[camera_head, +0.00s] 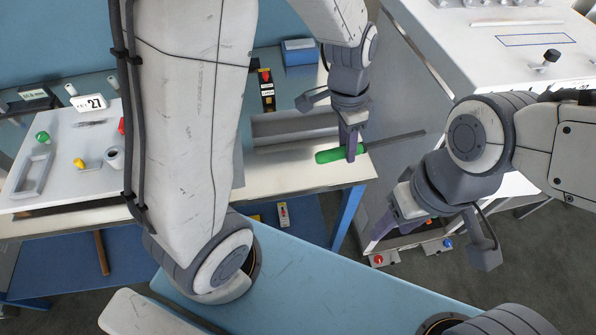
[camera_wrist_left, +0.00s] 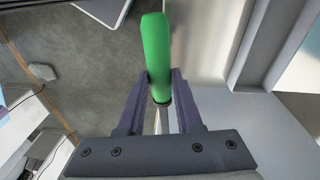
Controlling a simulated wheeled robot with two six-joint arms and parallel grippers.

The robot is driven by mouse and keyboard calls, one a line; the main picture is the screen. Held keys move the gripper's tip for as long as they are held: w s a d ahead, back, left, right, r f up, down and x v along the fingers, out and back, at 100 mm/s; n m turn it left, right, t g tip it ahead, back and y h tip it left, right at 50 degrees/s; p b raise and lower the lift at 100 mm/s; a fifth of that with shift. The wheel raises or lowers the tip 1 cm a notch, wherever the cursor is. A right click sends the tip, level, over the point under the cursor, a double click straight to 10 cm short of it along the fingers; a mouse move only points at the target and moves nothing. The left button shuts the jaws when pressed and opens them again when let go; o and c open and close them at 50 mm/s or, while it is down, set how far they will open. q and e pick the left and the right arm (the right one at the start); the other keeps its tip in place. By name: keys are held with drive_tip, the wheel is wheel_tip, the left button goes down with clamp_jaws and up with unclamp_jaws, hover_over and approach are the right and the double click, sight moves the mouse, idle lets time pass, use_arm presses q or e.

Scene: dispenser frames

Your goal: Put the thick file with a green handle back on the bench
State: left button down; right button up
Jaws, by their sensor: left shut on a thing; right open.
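The file has a green handle (camera_head: 329,156) and a dark grey shaft (camera_head: 396,139) that points right in the head view. My left gripper (camera_head: 351,152) is shut on it near the front end of the handle. In the left wrist view the green handle (camera_wrist_left: 156,50) stands up between the purple fingers (camera_wrist_left: 160,95). The file is over or near the right front part of the bench (camera_head: 312,176); I cannot tell whether it touches the surface. My right gripper (camera_head: 385,222) is open and empty, to the right of the bench edge and lower in the picture.
A grey trough (camera_head: 293,127) lies on the bench just behind the file. A blue box (camera_head: 299,52) and a black device with a red top (camera_head: 266,90) stand farther back. A white cabinet (camera_head: 500,40) is at the right. My left arm hides the bench's middle.

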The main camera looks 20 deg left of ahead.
use_arm(q)
drive_tip(key=shift+s+d+m, duration=0.25)
drive_tip(key=shift+s+m, duration=0.05)
drive_tip(key=shift+m, duration=0.2)
drive_tip(key=p, duration=0.2)
hover_over(304, 164)
drive_tip(key=f, duration=0.6)
drive_tip(key=shift+a+f, duration=0.2)
drive_tip(key=shift+f, duration=0.2)
wheel_tip(304, 164, down, 4)
drive_tip(key=shift+r, duration=0.1)
drive_tip(key=shift+f, duration=0.2)
drive_tip(key=c, duration=1)
unclamp_jaws()
drive_tip(key=shift+f+b, duration=0.1)
drive_tip(key=shift+b, duration=0.2)
drive_tip(key=o, duration=0.4)
